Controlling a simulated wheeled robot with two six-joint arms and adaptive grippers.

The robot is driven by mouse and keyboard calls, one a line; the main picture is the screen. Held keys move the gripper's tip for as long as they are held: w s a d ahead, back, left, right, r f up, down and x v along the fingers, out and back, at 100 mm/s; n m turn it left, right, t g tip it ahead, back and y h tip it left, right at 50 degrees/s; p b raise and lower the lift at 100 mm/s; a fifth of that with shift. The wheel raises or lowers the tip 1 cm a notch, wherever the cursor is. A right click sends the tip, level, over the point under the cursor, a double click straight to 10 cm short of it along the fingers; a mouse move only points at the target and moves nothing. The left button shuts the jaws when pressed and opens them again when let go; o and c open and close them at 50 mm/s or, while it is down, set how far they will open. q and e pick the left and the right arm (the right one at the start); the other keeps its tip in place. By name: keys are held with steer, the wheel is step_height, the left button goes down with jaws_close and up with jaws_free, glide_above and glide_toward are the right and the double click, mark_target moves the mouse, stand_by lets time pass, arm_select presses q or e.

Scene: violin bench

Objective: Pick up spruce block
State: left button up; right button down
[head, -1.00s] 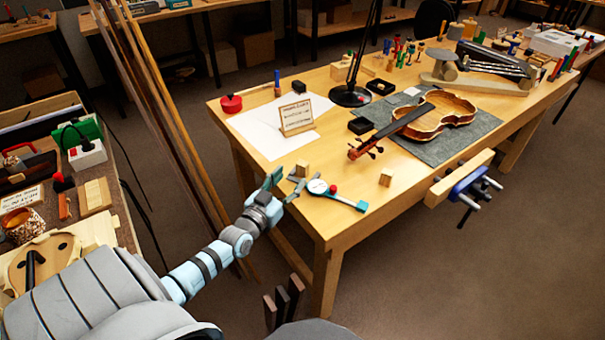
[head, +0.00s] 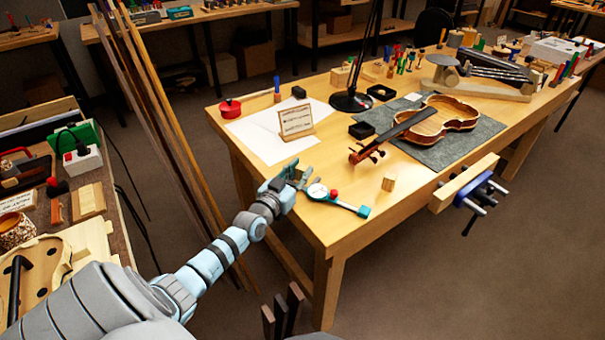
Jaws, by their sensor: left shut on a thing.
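I cannot tell whether the block is clear of the bench top.
A round dial gauge (head: 318,191) with a teal end lies just right of my left gripper. A small sign (head: 296,122) stands behind on white paper. A violin body (head: 447,118) lies on a grey mat (head: 480,135). A vise (head: 467,187) juts from the front edge.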

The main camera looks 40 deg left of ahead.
arm_select(q)
step_height(320, 180, up, 20)
steer(key=p, duration=1.9)
steer(key=shift+p, duration=0.4)
steer(key=s+d+r+m+g+h, duration=0.1)
steer(key=s+d+r+m+h, duration=0.2)
steer(key=s+d, duration=0.6)
steer(key=s+d+r+m+g+h+b, duration=0.1)
steer(key=s+d+r+m+h, duration=0.3)
steer(key=d, duration=1.1)
steer(key=s+r+h, duration=0.3)
steer(key=s+h, duration=0.1)
steer(key=s, duration=0.2)
steer(key=shift+d, duration=0.4)
steer(key=shift+s+f, duration=0.1)
